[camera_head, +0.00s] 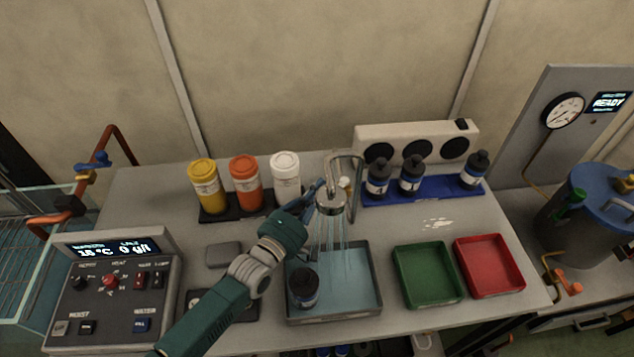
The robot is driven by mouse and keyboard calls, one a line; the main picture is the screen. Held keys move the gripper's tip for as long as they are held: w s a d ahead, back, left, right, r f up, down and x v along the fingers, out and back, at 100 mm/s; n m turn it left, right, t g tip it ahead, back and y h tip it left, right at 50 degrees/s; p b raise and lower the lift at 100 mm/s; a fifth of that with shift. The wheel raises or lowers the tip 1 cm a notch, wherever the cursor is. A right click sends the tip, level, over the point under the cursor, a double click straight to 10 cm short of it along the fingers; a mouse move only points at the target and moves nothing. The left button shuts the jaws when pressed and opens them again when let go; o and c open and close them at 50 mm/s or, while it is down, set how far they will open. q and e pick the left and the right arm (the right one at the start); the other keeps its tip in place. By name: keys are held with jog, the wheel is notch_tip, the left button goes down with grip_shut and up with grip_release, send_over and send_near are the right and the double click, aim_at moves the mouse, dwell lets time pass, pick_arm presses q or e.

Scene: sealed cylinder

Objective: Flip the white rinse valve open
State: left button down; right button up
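The metal rinse faucet (357,172) stands at the back of the bench, with its round head (331,203) over a grey-rimmed basin (377,291). Thin streams of water fall from the head into the basin. A small pale piece (345,184) shows beside the faucet pipe; it looks like the white rinse valve, but its lever position is too small to tell. My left gripper (318,192) reaches up to the left side of the faucet head, close to the valve. Its fingers are small and partly overlapped, so their opening is unclear. My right gripper is out of view.
A dark bottle (303,287) stands in the basin. Yellow (207,186), orange (245,182) and white (286,176) jars stand behind my arm. Dark bottles stand in a blue rack (434,188). Green (427,274) and red (490,265) trays lie right. A control box (115,290) is left.

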pick_arm(q)
jog(key=shift+s+d, duration=0.8)
jog(key=shift+s, duration=0.1)
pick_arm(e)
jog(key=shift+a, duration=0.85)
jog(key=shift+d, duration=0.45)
pick_arm(q)
jog(key=shift+r, duration=0.1)
notch_tip(320, 180, up, 10)
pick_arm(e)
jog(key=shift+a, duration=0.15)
